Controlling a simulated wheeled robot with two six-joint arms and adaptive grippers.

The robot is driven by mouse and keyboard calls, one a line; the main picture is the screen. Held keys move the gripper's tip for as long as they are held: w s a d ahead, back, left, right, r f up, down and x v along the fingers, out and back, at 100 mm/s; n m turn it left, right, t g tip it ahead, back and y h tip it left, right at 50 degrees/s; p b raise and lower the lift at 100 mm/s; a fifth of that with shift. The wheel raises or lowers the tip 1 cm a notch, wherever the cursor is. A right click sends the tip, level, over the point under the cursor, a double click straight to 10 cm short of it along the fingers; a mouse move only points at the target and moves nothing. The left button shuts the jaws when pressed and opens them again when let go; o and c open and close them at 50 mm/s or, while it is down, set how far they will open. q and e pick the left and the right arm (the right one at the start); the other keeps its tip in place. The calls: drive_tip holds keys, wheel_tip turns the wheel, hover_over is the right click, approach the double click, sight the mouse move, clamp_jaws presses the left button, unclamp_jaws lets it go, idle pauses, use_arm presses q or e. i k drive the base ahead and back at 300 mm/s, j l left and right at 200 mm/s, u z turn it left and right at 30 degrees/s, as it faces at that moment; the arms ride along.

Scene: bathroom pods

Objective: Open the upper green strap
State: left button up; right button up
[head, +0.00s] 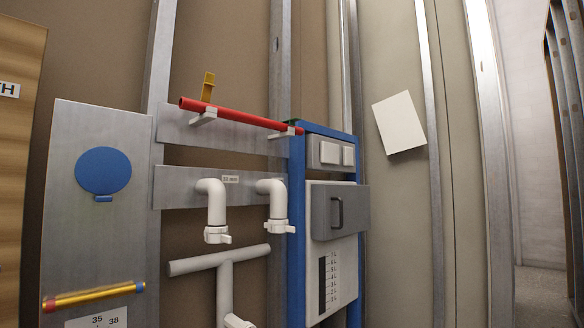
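A small dark green piece (293,122) shows at the top left corner of the blue frame (297,230), just behind the right end of the red pipe. It is too small and too hidden to tell whether it is the upper green strap, or whether it is open or closed. No other green strap can be made out. Neither of my grippers is in view.
The red pipe (235,114) rests on two white clips, with a yellow tab (208,87) standing behind it. Two white bent pipes (217,205) (278,200) hang below. The frame holds a white tank panel (318,260) with a grey handled box (341,211). A metal panel (75,230) stands left.

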sight(291, 122)
drive_tip(key=i+l+u, duration=0.1)
drive_tip(key=l, duration=0.45)
drive_tip(key=i+l+u, duration=0.1)
drive_tip(key=l, duration=0.45)
drive_tip(key=i+l, duration=0.25)
drive_tip(key=l, duration=0.3)
drive_tip(key=i+l+u, duration=0.15)
drive_tip(key=l, duration=0.4)
drive_tip(key=i+l+u, duration=0.1)
drive_tip(key=l, duration=0.5)
